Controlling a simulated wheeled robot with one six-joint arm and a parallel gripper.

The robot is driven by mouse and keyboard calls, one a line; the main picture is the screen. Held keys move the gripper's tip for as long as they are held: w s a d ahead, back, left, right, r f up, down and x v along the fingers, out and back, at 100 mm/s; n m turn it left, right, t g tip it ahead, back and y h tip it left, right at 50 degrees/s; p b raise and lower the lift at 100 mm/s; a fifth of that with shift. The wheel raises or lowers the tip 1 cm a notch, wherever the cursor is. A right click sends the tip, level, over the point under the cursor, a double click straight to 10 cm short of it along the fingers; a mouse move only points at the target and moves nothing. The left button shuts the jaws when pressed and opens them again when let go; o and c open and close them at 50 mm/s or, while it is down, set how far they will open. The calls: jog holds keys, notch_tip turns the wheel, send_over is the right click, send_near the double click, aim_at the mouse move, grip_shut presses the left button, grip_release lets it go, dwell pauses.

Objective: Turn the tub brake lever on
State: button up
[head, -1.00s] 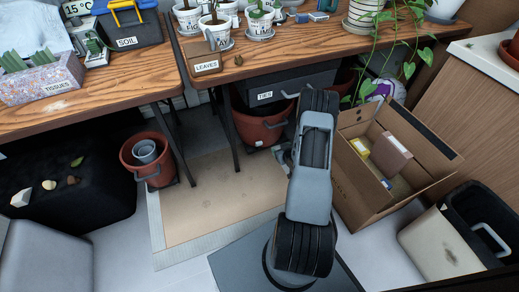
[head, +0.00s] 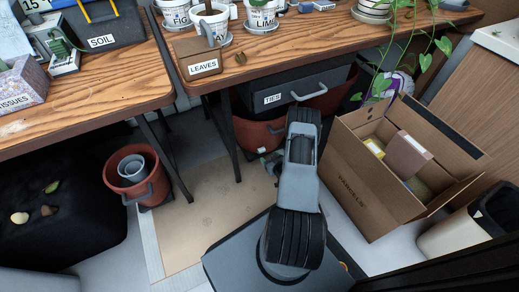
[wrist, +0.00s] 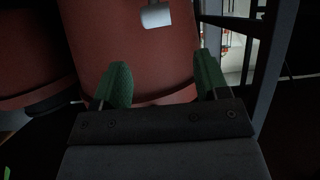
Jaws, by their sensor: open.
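A red-brown tub (head: 252,132) stands under the wooden table, partly hidden behind my arm. It fills the middle of the wrist view (wrist: 155,65). A pale grey lever (wrist: 156,15) sticks out from the tub's side at the top of the wrist view. I cannot tell from its pose whether it is on or off. My gripper (wrist: 163,78) is open, with its green fingers apart and nothing between them. The lever lies beyond the fingertips, between their lines, apart from them. In the head view my arm hides most of the gripper.
A drawer marked TIES (head: 290,92) hangs above the tub. An open cardboard box (head: 362,185) stands right of my arm. Another red tub (head: 150,190) holding grey pots stands at the left. A table leg (head: 222,140) is close to the tub. A tan mat (head: 205,220) lies on the floor.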

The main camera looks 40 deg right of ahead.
aim_at(262, 150)
jog(key=b+x, duration=0.2)
jog(key=x, duration=0.2)
jog(key=b+x, duration=0.1)
jog(key=x, duration=0.4)
jog(key=shift+d+f+b, duration=0.2)
jog(key=shift+d+b, duration=0.05)
jog(key=shift+b, duration=0.15)
jog(key=shift+b+x, duration=0.3)
jog(key=shift+x, duration=0.5)
jog(key=shift+r, duration=0.1)
grip_shut()
